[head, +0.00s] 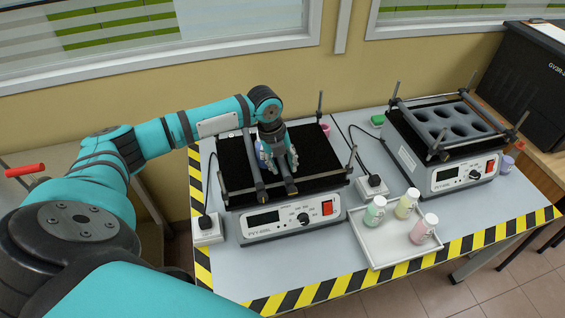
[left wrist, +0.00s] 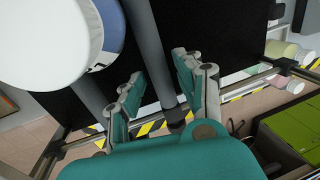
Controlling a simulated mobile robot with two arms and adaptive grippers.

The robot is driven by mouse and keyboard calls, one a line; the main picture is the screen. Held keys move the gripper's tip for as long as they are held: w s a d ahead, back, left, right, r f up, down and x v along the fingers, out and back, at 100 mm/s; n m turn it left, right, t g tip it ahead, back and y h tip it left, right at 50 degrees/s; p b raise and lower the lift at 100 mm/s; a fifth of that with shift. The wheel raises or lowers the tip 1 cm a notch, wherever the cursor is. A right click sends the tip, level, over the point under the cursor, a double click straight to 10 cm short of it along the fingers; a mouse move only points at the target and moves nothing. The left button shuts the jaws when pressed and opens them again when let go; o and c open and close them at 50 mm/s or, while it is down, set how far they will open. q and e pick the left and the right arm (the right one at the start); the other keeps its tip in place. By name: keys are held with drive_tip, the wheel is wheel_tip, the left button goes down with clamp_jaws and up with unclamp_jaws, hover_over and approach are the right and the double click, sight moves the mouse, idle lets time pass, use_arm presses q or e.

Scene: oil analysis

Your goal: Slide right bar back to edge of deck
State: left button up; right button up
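The left shaker (head: 283,222) has a black deck (head: 320,160) in a rod frame. Two dark bars cross the deck from back to front, close together left of its middle: the left bar (head: 258,190) and the right bar (head: 290,187). My left gripper (head: 281,163) points down over the bars, its fingers apart. In the left wrist view the right bar (left wrist: 152,48) runs between the fingers (left wrist: 157,85), with visible gaps, and the left bar (left wrist: 84,72) lies outside them. A white container with a blue band (left wrist: 60,40) fills the upper left there. My right gripper is not in view.
A white tray (head: 369,254) with green, yellow and pink-labelled bottles stands front right. A second shaker (head: 440,180) with a several-holed block is at the right. Power adapters and cables flank the left shaker. The deck right of the bars is clear.

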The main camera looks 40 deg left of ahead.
use_arm(q)
clamp_jaws()
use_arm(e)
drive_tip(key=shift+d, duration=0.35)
use_arm(q)
drive_tip(key=w+d, duration=0.2)
drive_tip(key=w, duration=0.1)
drive_tip(key=w+d+b, duration=0.1)
drive_tip(key=w+d, duration=0.5)
drive_tip(key=shift+w+d, duration=0.1)
drive_tip(key=shift+w, duration=0.2)
drive_tip(key=shift+w+d, duration=0.2)
drive_tip(key=shift+w, duration=0.1)
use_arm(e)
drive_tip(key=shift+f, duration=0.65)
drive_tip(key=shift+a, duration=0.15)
use_arm(q)
drive_tip(key=shift+o, duration=1.4)
unclamp_jaws()
